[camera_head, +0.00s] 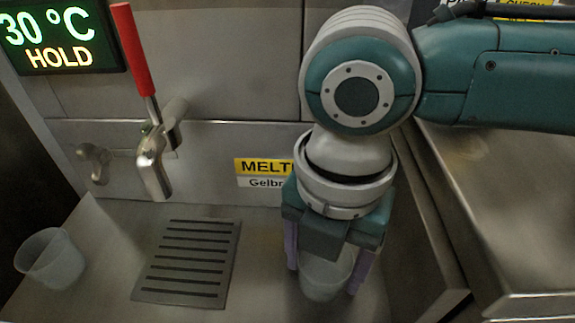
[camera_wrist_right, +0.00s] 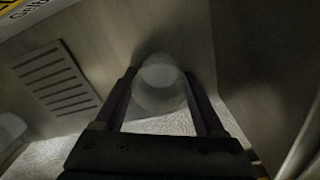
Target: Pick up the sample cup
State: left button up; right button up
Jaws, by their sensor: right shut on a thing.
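A translucent cup (camera_head: 325,278) stands upright at the lower middle of the head view, between the two purple fingers of my right gripper (camera_head: 327,268). The gripper points down and is shut on this cup. In the right wrist view the cup (camera_wrist_right: 160,88) sits between the dark fingers of the right gripper (camera_wrist_right: 163,90), which touch its sides. I cannot tell whether the cup's base rests on the steel surface. A second translucent cup (camera_head: 51,258) stands at the far left of the head view. My left gripper is not in view.
A slotted drain grate (camera_head: 188,263) lies left of the gripper, below a tap with a red handle (camera_head: 134,50). A yellow and white label (camera_head: 262,172) is on the back wall. A raised steel edge (camera_head: 425,220) stands close on the right. The surface between grate and left cup is clear.

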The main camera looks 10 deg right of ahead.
jog(key=c, duration=0.4)
jog(key=shift+r, duration=0.1)
notch_tip(320, 180, up, 21)
jog(key=p, duration=0.7)
notch_tip(320, 180, up, 16)
jog(key=m+p, duration=1.1)
jog(key=m, duration=0.4)
send_over(323, 277)
jog(key=w+d, duration=0.2)
jog(key=d, duration=0.3)
notch_tip(323, 277, up, 13)
jog(key=d+m+p, duration=0.3)
jog(key=m+p, duration=0.5)
jog(key=m, duration=0.5)
jog(key=s+r+p, duration=0.2)
jog(key=r+p, duration=0.9)
jog(key=p, duration=0.1)
jog(key=s+r+p, duration=0.2)
jog(key=r+p, duration=1)
jog(key=p, duration=0.1)
jog(key=s+r+p, duration=0.2)
jog(key=r+p, duration=1)
jog(key=shift+a+p, duration=0.15)
jog(key=shift+p, duration=0.2)
